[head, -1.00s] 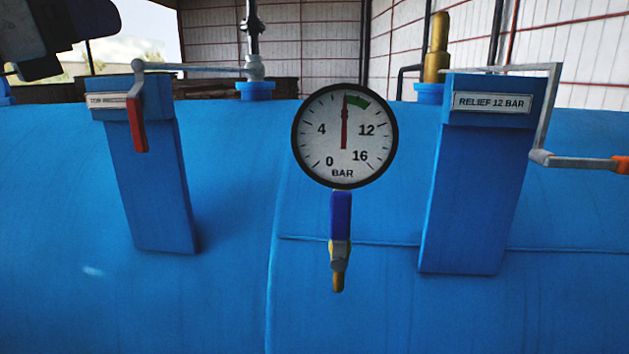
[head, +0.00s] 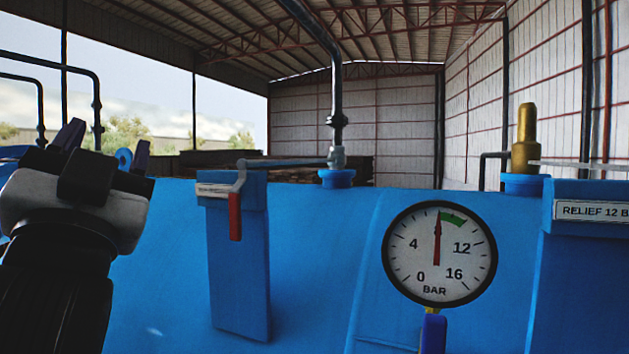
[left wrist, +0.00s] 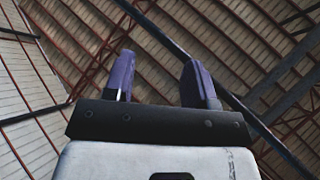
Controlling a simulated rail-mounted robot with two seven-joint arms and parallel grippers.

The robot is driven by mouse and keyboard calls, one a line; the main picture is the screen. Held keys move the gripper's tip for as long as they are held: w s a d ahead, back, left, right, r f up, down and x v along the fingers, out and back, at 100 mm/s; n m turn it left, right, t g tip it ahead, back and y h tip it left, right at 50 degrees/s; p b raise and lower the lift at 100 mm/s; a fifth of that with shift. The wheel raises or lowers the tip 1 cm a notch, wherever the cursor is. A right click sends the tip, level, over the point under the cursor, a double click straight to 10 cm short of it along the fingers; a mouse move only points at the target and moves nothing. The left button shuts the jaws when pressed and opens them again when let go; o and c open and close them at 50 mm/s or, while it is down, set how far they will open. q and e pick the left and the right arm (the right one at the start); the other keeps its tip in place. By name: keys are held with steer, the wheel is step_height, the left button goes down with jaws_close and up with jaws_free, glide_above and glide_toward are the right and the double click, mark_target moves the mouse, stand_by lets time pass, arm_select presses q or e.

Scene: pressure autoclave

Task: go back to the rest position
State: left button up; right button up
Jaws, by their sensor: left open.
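My left gripper (head: 107,138) stands at the left of the head view, pointing up, with its two dark fingers apart and nothing between them. In the left wrist view the open, empty fingers (left wrist: 158,82) point at the roof. The gripper shows left of the blue bracket with the red-handled lever (head: 235,215) and touches nothing that I can see. My right gripper is not in view.
The blue vessel (head: 310,235) fills the lower view. A round pressure gauge (head: 470,270) has its needle near the green band. A brass relief valve (head: 525,140) and the relief bracket (head: 575,270) stand right. A dark pipe (head: 338,90) rises behind. Air above is open.

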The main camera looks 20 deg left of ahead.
arm_select(q)
steer(key=w+d+f+m+g+h+p, duration=0.15)
steer(key=w+f+h, duration=0.3)
steer(key=f, duration=0.55)
steer(key=w+d+f+m+g+h+p, duration=0.1)
steer(key=w+d+f+m+g+h, duration=0.15)
steer(key=f+h, duration=0.55)
step_height(320, 180, down, 19)
steer(key=s+d+g+p, duration=0.2)
steer(key=g, duration=0.2)
steer(key=s+f+g+h+p, duration=0.1)
steer(key=s+f+g+p, duration=0.2)
steer(key=f, duration=0.9)
steer(key=s+f+g+p, duration=0.1)
steer(key=s+f+g, duration=0.3)
steer(key=s+f, duration=0.5)
steer(key=s+d+f+n+g+p, duration=0.1)
steer(key=s+f+g, duration=0.3)
steer(key=s+f, duration=0.5)
steer(key=s, duration=0.5)
steer(key=shift+s+f, duration=0.15)
steer(key=shift+s, duration=0.05)
steer(key=shift+d+h, duration=0.1)
steer(key=shift+h, duration=0.15)
